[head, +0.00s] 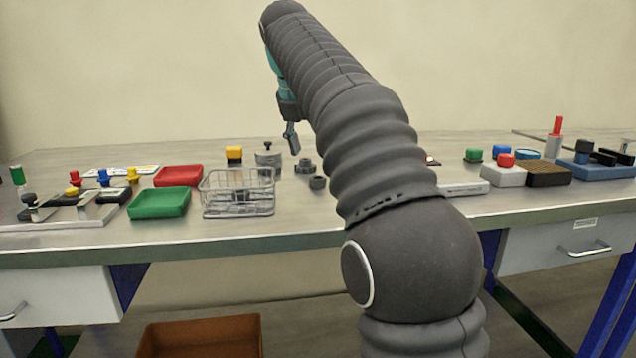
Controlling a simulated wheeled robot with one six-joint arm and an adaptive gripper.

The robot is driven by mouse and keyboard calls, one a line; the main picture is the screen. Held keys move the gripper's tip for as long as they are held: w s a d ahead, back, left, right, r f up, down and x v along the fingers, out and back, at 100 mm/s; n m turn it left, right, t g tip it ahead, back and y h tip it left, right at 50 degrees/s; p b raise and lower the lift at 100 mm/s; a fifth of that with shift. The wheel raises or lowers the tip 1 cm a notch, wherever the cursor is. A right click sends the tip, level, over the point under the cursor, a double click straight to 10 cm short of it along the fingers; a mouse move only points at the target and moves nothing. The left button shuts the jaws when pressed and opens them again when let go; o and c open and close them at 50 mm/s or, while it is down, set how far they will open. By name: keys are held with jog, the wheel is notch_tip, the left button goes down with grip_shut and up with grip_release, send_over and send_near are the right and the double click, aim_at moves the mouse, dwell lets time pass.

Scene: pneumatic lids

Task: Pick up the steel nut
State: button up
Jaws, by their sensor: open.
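My gripper (291,135) hangs over the back middle of the bench, partly hidden by my own arm. One finger shows clearly, pointing down, with nothing seen in its grasp. Below and right of it lie two small dark grey round parts, a farther one (305,166) and a nearer one (318,182). Either may be the steel nut; they are too small to tell. The gripper is apart from both, above them in the picture.
A grey knobbed weight (268,158) and a yellow-topped block (234,154) stand left of the parts. A wire basket (238,206), green tray (159,203) and red tray (179,176) lie farther left. Blocks and fixtures, including a blue base (600,170), fill the right.

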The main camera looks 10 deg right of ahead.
aim_at(318, 178)
jog(key=shift+b+x, duration=0.35)
jog(key=shift+x, duration=3.2)
grip_shut()
